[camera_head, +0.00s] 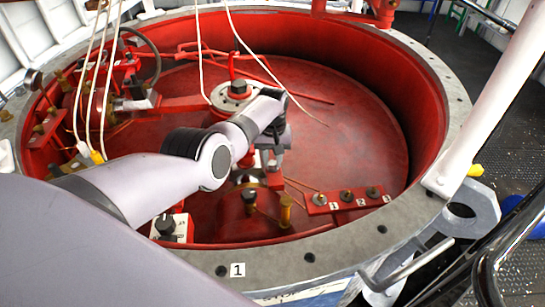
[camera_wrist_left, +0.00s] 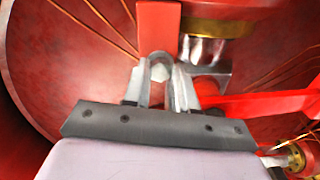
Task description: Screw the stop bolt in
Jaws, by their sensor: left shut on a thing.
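My left arm comes in from the left of the head view and reaches down into the red round well. My left gripper (camera_head: 269,158) is over a small red block (camera_head: 274,180) near the well's lower middle; its fingertips are hard to make out there. In the left wrist view the left gripper (camera_wrist_left: 160,88) is shut on a small grey bolt (camera_wrist_left: 159,70), which I take to be the stop bolt. The bolt is in front of a red upright block (camera_wrist_left: 157,25). Its thread is hidden, so I cannot tell how deep it sits. My right gripper is not in view.
A red plate with three numbered studs (camera_head: 347,201) is right of the gripper. A brass post (camera_head: 286,209) stands just below it. A central hub (camera_head: 236,92) is behind it. White ropes (camera_head: 105,80) hang at the left. The well floor at right (camera_head: 360,130) is clear.

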